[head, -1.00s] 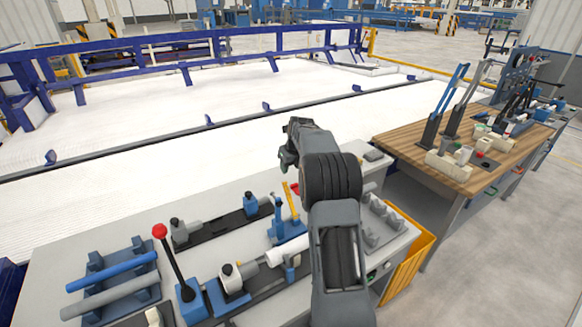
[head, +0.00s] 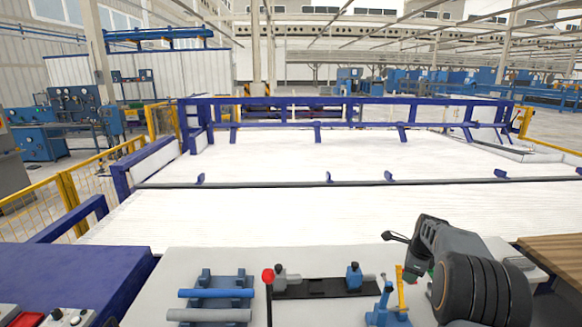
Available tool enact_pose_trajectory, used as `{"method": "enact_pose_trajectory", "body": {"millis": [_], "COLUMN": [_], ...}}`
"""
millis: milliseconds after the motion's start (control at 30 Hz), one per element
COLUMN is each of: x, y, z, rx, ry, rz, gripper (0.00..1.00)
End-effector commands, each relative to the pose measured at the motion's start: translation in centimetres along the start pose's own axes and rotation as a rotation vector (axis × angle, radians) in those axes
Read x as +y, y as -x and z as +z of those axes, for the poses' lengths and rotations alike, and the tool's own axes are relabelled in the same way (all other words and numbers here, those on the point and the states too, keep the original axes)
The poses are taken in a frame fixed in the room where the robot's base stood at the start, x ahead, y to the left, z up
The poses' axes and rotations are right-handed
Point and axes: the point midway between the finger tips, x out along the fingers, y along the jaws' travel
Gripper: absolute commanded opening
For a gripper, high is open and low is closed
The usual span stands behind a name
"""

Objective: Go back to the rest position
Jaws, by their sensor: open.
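My gripper (head: 398,243) is at the right of the head view, at the end of my dark grey arm, above the right part of the workbench (head: 225,262). It points left, is open, and I see nothing between its fingers. Part of it is hidden by the arm's own wrist. A blue pipe (head: 216,293) and a grey pipe (head: 209,315) lie side by side on a blue rack (head: 236,282) at the bench's left part.
A lever with a red knob (head: 268,276) stands upright mid-bench. A blue clamp with a yellow handle (head: 401,290) stands close below my gripper. Behind the bench is a wide white bed (head: 330,213) with blue rails (head: 345,125). A control panel (head: 62,318) is at lower left.

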Motion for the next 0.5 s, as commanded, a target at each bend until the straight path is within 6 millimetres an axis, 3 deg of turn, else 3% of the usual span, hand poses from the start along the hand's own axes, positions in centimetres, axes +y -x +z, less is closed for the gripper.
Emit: {"method": "enact_pose_trajectory", "body": {"millis": [267, 400, 500], "x": [10.6, 17.8, 22.3], "y": [5.2, 8.3, 9.9], "z": [2.9, 4.1, 4.6], "rx": [0.015, 0.023, 0.038], "ry": [0.986, 1.475, 1.734], "rz": [0.051, 0.048, 0.031], "gripper": [0.47, 0.47, 0.47]}}
